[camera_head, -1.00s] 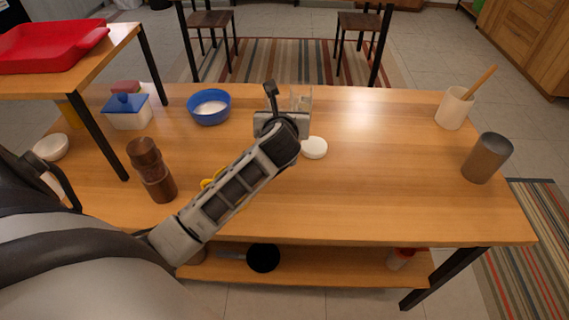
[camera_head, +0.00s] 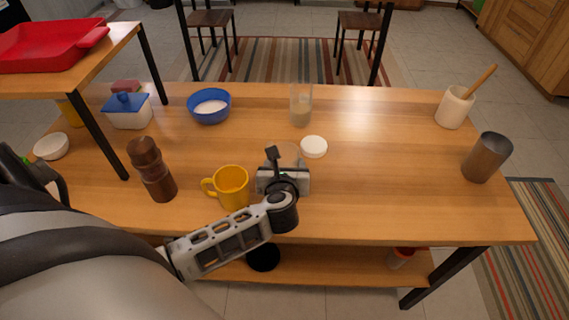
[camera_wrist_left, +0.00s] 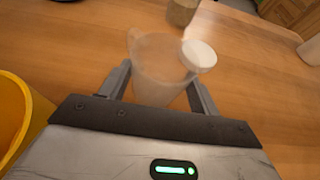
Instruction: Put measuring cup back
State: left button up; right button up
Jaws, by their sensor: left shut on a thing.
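A clear, see-through measuring cup (camera_wrist_left: 160,62) stands between the fingers of my left gripper (camera_wrist_left: 160,82) in the left wrist view. The gripper is shut on it. In the head view my left gripper (camera_head: 284,172) is over the front middle of the table, right of a yellow mug (camera_head: 233,188). Only a faint part of the cup (camera_head: 288,153) shows there, behind the gripper. I cannot tell whether the cup touches the table. My right gripper is not in view.
A glass jar (camera_head: 300,108) with some contents stands behind a round white lid (camera_head: 314,147). A blue bowl (camera_head: 209,106) and a brown mill (camera_head: 151,170) are to the left. A metal cylinder (camera_head: 486,157) and white crock (camera_head: 454,108) stand right. The table's right middle is clear.

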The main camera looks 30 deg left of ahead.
pick_arm(q)
jog(key=shift+f, duration=0.15)
jog(key=o, duration=1.1)
jog(key=shift+s+d+r, duration=0.1)
jog(key=shift+r, duration=0.1)
jog(key=v, duration=1)
jog(key=shift+s+d+r, duration=0.15)
jog(key=shift+s, duration=0.1)
jog(key=shift+s+d+r, duration=0.2)
jog(key=shift+s+r, duration=0.05)
jog(key=shift+s, duration=0.15)
